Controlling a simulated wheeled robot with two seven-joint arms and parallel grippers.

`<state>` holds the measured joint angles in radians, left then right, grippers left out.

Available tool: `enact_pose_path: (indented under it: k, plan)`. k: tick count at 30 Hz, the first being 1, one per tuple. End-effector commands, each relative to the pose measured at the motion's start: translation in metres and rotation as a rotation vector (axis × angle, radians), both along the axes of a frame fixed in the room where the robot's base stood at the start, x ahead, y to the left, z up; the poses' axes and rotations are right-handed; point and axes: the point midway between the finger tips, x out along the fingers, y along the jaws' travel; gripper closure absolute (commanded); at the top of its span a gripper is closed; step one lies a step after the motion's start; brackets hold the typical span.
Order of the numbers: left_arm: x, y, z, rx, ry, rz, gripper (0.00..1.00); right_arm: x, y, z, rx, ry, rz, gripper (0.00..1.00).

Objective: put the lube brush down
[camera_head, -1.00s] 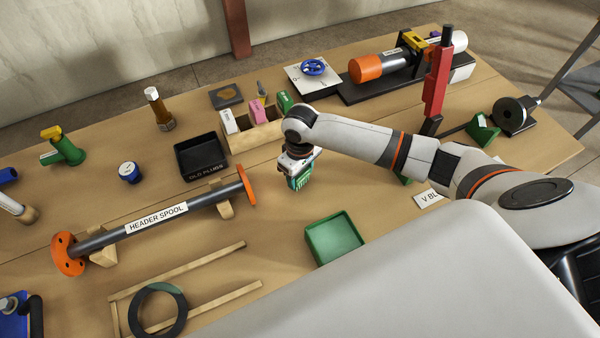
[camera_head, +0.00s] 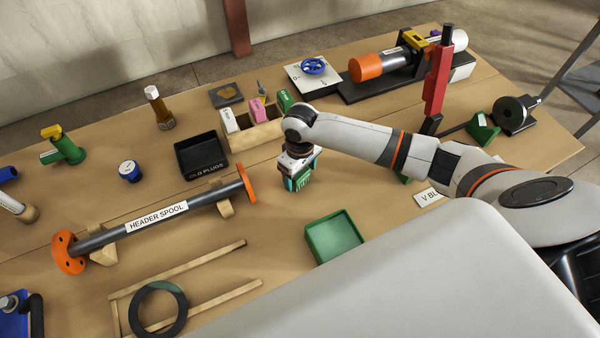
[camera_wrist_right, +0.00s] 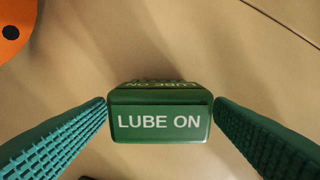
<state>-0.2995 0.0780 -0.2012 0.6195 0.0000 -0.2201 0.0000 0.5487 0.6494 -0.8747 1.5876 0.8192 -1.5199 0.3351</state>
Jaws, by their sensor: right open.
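The lube brush shows in the right wrist view as a green block (camera_wrist_right: 160,122) with white "LUBE ON" lettering. My right gripper (camera_head: 298,184) is open, with its teal ridged fingers on either side of the block. The finger tips are very close to its sides; I cannot tell whether they touch. In the head view the gripper is low over the table, between the header spool's right flange and the green tray, and mostly hides the brush. I cannot tell whether the brush rests on the wood. My left gripper is not in view.
A green tray (camera_head: 334,238) lies in front, right of the gripper. The header spool (camera_head: 158,217) with orange flanges lies left. Behind stand a wooden rack (camera_head: 256,136) of coloured blocks and a black bin (camera_head: 201,157). Bare wood surrounds the gripper.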

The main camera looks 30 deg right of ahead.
Motion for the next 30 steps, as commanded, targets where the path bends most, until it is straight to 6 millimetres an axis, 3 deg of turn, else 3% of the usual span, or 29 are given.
enact_pose_path:
  k: [15,21,30]
  plan:
    - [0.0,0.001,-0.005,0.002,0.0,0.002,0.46,0.001,0.0,0.1,0.002,-0.003,0.0,0.24]
    - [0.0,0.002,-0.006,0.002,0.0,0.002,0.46,0.0,0.0,0.114,0.002,-0.003,-0.001,0.24]
    - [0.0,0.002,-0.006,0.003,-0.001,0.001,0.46,0.0,0.0,0.115,0.002,-0.002,-0.001,0.24]
